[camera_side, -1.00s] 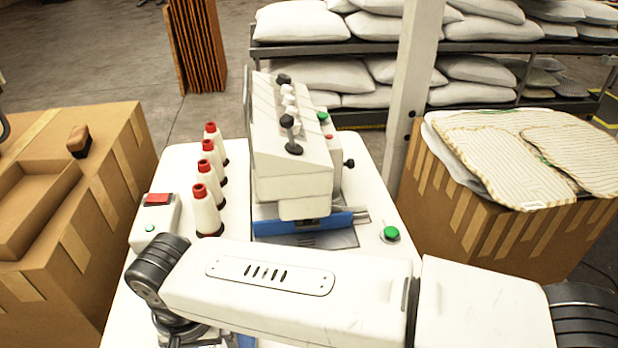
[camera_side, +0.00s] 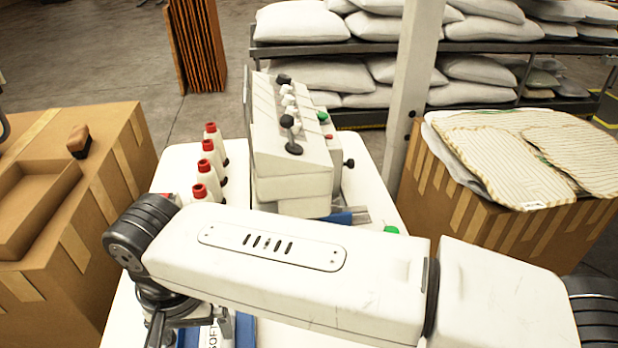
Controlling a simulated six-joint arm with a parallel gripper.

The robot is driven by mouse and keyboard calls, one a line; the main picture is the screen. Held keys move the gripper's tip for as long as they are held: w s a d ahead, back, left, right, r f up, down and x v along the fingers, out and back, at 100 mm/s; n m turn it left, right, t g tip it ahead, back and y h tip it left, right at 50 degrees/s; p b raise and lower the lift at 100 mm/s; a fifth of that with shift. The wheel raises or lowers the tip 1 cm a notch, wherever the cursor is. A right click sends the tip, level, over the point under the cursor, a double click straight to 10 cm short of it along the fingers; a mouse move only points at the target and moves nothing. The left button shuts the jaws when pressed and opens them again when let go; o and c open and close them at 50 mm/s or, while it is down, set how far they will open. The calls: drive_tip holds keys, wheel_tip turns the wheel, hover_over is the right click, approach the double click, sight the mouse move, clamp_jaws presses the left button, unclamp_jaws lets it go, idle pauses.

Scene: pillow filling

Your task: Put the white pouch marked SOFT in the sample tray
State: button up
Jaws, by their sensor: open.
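The white pouch marked SOFT (camera_side: 214,338) shows only in part at the bottom edge of the side view, with its lettering visible. Blue surfaces (camera_side: 245,332) show beside it, and I cannot tell what they belong to. My gripper (camera_side: 190,336) is open at the lower left, close to the pouch. Its fingertips are partly cut off by the frame edge, so contact with the pouch cannot be told. An open cardboard tray (camera_side: 68,188) sits on the left box; I cannot tell whether it is the sample tray.
A white machine (camera_side: 290,150) with levers stands behind my arm on the white table (camera_side: 178,165). Striped fabric (camera_side: 510,165) covers the right box.

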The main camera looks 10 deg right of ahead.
drive_tip(key=w+d, duration=0.5)
drive_tip(key=d, duration=0.5)
drive_tip(key=w+d+r+t, duration=0.1)
drive_tip(key=w+d, duration=0.5)
drive_tip(key=d, duration=0.4)
drive_tip(key=w+d, duration=0.5)
drive_tip(key=d, duration=0.5)
drive_tip(key=s+d+f, duration=0.1)
drive_tip(key=s+d, duration=0.4)
drive_tip(key=d, duration=0.4)
drive_tip(key=s+d+f+t, duration=0.1)
drive_tip(key=s+d+f, duration=0.1)
drive_tip(key=s+d, duration=0.4)
drive_tip(key=s+d+f, duration=0.1)
drive_tip(key=s+d, duration=0.5)
drive_tip(key=d, duration=0.7)
drive_tip(key=shift+f+t, duration=0.3)
drive_tip(key=shift+f, duration=0.05)
drive_tip(key=shift+w+d, duration=0.1)
